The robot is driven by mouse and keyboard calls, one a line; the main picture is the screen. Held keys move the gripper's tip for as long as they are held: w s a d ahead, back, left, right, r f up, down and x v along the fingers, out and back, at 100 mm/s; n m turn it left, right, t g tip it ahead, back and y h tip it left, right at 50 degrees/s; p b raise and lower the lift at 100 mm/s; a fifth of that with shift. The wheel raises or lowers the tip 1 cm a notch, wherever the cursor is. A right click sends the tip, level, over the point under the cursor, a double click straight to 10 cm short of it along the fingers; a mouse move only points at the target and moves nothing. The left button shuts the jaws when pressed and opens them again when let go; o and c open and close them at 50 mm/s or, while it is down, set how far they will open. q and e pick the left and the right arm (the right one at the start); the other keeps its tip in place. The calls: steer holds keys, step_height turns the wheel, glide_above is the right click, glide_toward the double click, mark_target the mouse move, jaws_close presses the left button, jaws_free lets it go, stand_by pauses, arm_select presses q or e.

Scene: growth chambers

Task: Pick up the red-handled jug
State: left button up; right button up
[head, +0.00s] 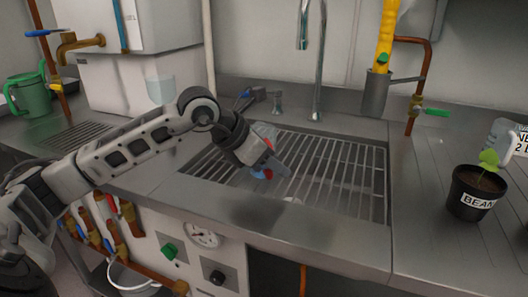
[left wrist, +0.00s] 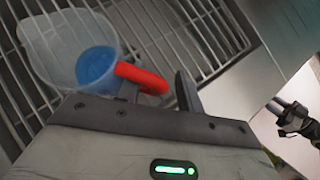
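The jug (left wrist: 62,48) is clear, with blue in it and a red handle (left wrist: 142,77). It sits on the sink's slatted rack. In the head view the jug (head: 265,131) is mostly hidden behind my left gripper (head: 266,166), with bits of red and blue showing by the fingers. In the left wrist view my left gripper (left wrist: 158,90) is open, with a gap between its fingers. The red handle reaches across the near finger into this gap; I see no grip on it.
The sink rack (head: 335,170) is clear to the right. A tall faucet (head: 318,70) rises behind it. A black pot labelled BEAN (head: 468,200) stands on the right counter. A green jug (head: 30,97) stands far left, beside a white cabinet (head: 115,85).

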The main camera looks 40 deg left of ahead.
arm_select(q)
steer(key=shift+w+d+f, duration=0.2)
steer(key=shift+w+f, duration=0.15)
steer(key=shift+f, duration=0.1)
jaws_close()
steer(key=shift+r, duration=0.2)
